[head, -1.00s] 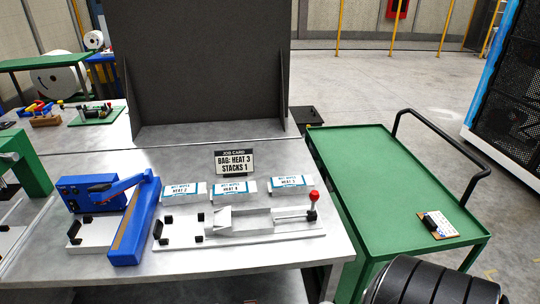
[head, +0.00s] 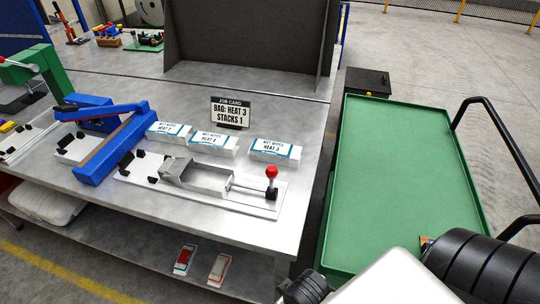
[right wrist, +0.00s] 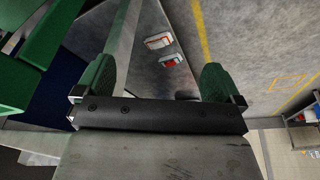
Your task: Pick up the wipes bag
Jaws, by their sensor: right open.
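Three white wet-wipes packs with blue-edged labels lie in a row on the metal table: one marked HEAT 2 (head: 169,131), one HEAT 4 (head: 214,144) and one HEAT 3 (head: 275,151). The job card (head: 231,112) behind them reads "BAG: HEAT 3, STACKS 1". Two smaller packs, one red and white (head: 184,260) and one orange and white (head: 219,269), lie on the lower shelf. In the right wrist view my right gripper (right wrist: 160,75) is open with nothing between its green fingers; two small packs (right wrist: 158,41) show beyond it. My left gripper is out of view.
A blue lever device (head: 113,148) and a metal fixture with a red knob (head: 205,180) stand on the table (head: 305,190). A green cart (head: 395,180) with a black handle stands to the right, its top mostly clear. A dark panel rises behind the packs.

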